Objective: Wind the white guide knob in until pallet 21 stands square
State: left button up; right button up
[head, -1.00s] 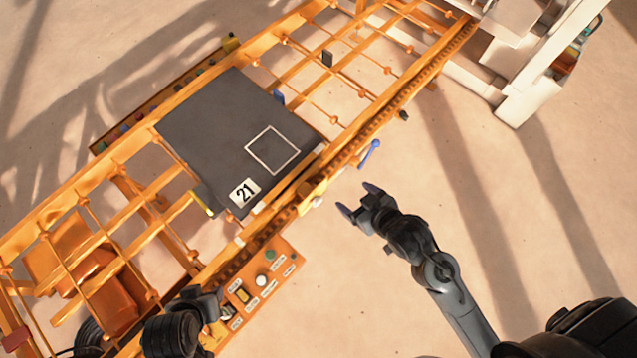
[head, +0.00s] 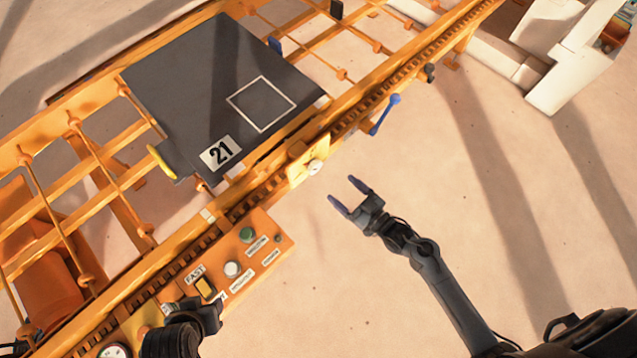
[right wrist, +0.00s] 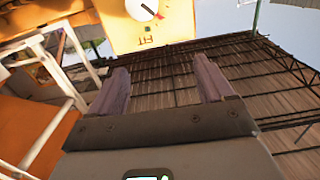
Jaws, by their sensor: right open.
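Pallet 21 (head: 190,90) is a dark grey plate with a white square outline and a "21" label, lying on the orange frame. I cannot tell how square it stands. The white guide knob (head: 315,167) sits on a yellow plate at the frame's near rail. In the right wrist view the knob (right wrist: 141,9) shows at the top edge, partly cut off, with a red pointer. My right gripper (head: 350,196) is open and empty, apart from the knob and to its lower right. Its two fingers (right wrist: 161,80) also show in the wrist view. My left gripper (head: 207,313) is over the control panel, its fingers unclear.
An orange control panel (head: 262,268) with buttons and a FAST switch (head: 205,288) lies along the near rail. A blue-handled lever (head: 385,115) sticks out right of the knob. A white machine (head: 570,55) stands at upper right. The floor around my right gripper is clear.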

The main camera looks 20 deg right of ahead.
jog(key=b, duration=0.5)
send_near(317, 169)
jog(key=s, duration=0.2)
jog(key=shift+t, duration=0.3)
jog(key=b+x, duration=0.1)
jog(key=x, duration=0.2)
jog(key=b+x, duration=0.1)
jog(key=x, duration=0.2)
jog(key=f+b+x, duration=0.1)
jog(key=x, duration=0.3)
jog(key=shift+w+d+b, duration=0.15)
jog(key=shift+d+b, duration=0.2)
pick_arm(q)
notch_tip(317, 169, down, 11)
jog(key=shift+f, duration=0.15)
pick_arm(e)
jog(key=shift+w+a, duration=0.25)
jog(key=shift+w, duration=0.35)
